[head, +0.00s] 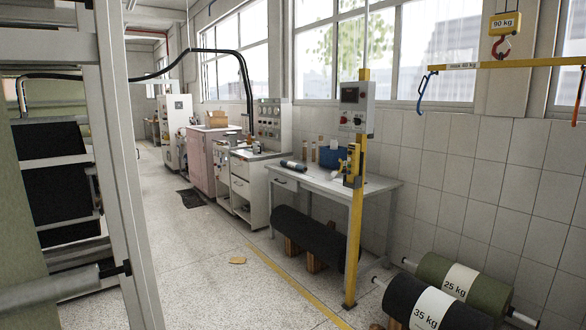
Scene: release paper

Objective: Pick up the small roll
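A yellow post (357,225) with a control box stands in front of the table. A blue bin (333,157) and small items are on the table. Large rolls (425,305) lie front right; another (307,238) lies under the table. A machine frame (122,170) stands left. The central floor is mostly clear.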

